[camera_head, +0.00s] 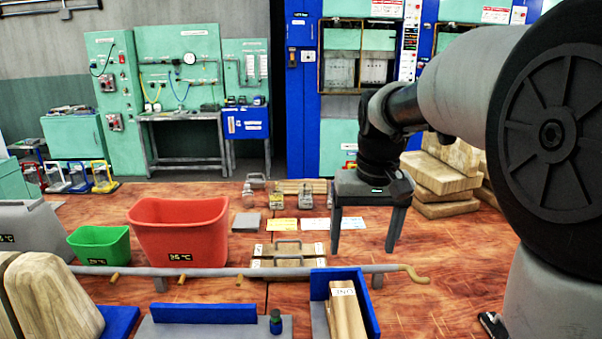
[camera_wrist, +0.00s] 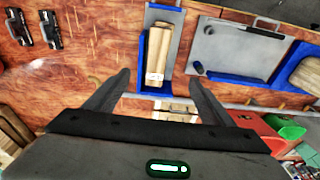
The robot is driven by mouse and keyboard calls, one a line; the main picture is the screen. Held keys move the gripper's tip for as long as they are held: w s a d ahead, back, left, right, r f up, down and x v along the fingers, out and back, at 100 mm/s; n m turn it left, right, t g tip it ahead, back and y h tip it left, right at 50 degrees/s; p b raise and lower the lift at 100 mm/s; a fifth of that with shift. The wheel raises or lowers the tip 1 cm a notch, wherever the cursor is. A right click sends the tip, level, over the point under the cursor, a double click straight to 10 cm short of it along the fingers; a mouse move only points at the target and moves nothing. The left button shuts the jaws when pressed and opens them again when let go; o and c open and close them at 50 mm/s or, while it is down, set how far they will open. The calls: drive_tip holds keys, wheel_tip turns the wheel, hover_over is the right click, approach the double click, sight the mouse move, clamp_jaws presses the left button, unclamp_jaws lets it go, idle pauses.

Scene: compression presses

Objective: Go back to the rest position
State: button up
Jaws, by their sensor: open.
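My gripper (camera_head: 366,231) is at the right of the middle in the head view, pointing down above the wooden table (camera_head: 440,270). Its two fingers are spread apart with nothing between them. It also shows in the wrist view (camera_wrist: 158,85), with both fingers apart. Part of my arm fills the right of the head view and hides what lies behind it.
A red bin (camera_head: 180,232) and a green bin (camera_head: 100,246) stand left. A grey rail (camera_head: 215,272) crosses the table. A blue-edged holder (camera_head: 320,285) with a labelled block (camera_head: 345,310) is in front. Stacked wooden blocks (camera_head: 440,172) stand behind right; presses stand beyond.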

drive_tip(key=s+r+t+p, duration=0.2)
drive_tip(key=s+r+p, duration=0.1)
drive_tip(key=s, duration=0.7)
drive_tip(key=s+r+t+p, duration=0.2)
drive_tip(key=s+r+p, duration=0.1)
drive_tip(key=s, duration=0.6)
drive_tip(key=shift+s+r, duration=0.35)
